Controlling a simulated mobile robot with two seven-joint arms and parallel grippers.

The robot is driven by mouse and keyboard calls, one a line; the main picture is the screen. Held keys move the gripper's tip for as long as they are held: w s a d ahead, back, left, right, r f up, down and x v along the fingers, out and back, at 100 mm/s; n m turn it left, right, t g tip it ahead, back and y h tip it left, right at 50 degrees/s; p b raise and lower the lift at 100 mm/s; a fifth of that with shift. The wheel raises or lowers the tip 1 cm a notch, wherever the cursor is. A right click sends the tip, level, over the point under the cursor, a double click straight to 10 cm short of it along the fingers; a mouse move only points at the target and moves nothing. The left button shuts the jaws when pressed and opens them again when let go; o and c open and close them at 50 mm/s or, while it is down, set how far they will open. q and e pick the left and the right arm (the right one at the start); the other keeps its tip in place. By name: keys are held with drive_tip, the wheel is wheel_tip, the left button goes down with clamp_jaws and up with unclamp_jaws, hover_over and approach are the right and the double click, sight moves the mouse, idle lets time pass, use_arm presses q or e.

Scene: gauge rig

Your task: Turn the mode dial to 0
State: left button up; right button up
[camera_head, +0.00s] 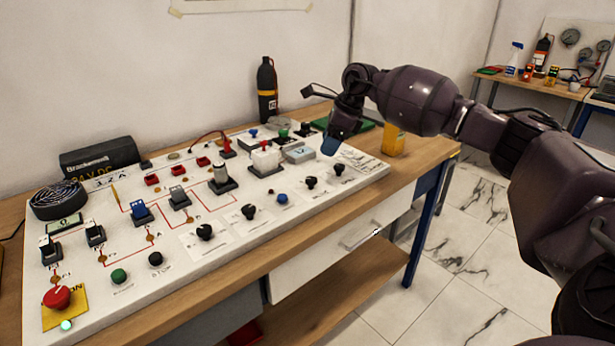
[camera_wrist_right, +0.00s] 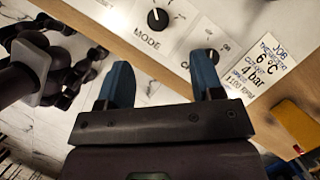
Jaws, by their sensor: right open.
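The mode dial (camera_wrist_right: 157,18) is a round black knob on a white plate lettered MODE, at the top of the right wrist view. Its white mark points roughly up; the scale around it is cut off or too small to read. In the head view it appears to be the black knob (camera_head: 310,182) near the panel's right end. My right gripper (camera_head: 331,146) is above the panel's far right part, with blue fingertips. In the wrist view my right gripper (camera_wrist_right: 163,78) is open and empty, its fingers apart from the mode dial. My left gripper is out of view.
A second black dial (camera_wrist_right: 212,57) lies just right of the mode dial, partly behind a finger. A job card (camera_wrist_right: 263,68) is beyond it. The panel (camera_head: 385,172) also carries several switches, knobs and buttons. A yellow object (camera_head: 396,142) stands on the bench at right.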

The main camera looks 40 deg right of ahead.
sight(312, 179)
drive_tip(key=x, duration=0.6)
drive_tip(key=b+x, duration=0.1)
drive_tip(key=x, duration=0.2)
drive_tip(key=shift+s+a+f, duration=0.1)
drive_tip(key=shift+s+f, duration=0.05)
drive_tip(key=shift+f, duration=0.2)
drive_tip(key=shift+a+f, duration=0.15)
drive_tip(key=shift+f, duration=0.4)
